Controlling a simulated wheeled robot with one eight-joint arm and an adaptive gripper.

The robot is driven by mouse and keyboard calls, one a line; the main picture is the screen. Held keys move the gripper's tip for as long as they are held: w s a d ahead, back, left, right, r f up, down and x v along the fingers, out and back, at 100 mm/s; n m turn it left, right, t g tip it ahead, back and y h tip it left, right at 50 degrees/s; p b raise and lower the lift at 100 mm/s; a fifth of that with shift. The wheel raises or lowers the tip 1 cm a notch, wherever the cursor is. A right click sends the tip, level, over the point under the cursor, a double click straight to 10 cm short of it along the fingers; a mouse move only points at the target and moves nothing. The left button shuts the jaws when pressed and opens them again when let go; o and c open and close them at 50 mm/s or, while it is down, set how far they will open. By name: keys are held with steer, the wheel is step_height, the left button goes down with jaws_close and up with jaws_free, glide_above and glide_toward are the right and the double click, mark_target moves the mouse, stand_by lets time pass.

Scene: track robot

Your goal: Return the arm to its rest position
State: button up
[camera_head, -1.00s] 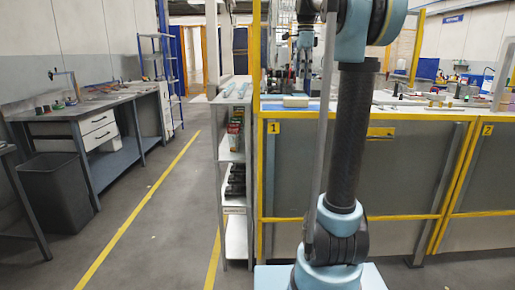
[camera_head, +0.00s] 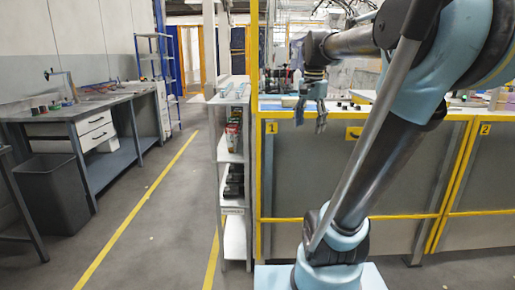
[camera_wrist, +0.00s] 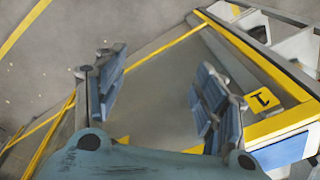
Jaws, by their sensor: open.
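My arm rises from its light blue base at the bottom of the head view and leans to the right, with its upper elbow at the top right. From there the forearm reaches back to the left. My gripper (camera_head: 311,115) hangs from it, pointing down, in front of the yellow-framed bench panel marked 1 (camera_head: 285,165). In the wrist view my gripper (camera_wrist: 158,95) shows two blue-grey fingers spread wide apart. Nothing is between them. Below them are the grey panel and the grey floor.
A narrow shelf rack (camera_head: 234,160) stands left of the panel. A workbench (camera_head: 75,112) with drawers and a dark bin (camera_head: 58,190) stand on the left. The floor aisle with yellow lines between them is clear. A second panel marked 2 (camera_head: 480,190) is on the right.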

steer(key=s+f+n, duration=0.4)
steer(key=s+f, duration=0.4)
steer(key=f, duration=0.4)
steer(key=s+f+n+t, duration=0.1)
steer(key=s+f+n, duration=0.4)
steer(key=s+f, duration=0.4)
step_height(320, 180, down, 4)
steer(key=shift+s+d+f, duration=0.15)
steer(key=shift+d, duration=0.2)
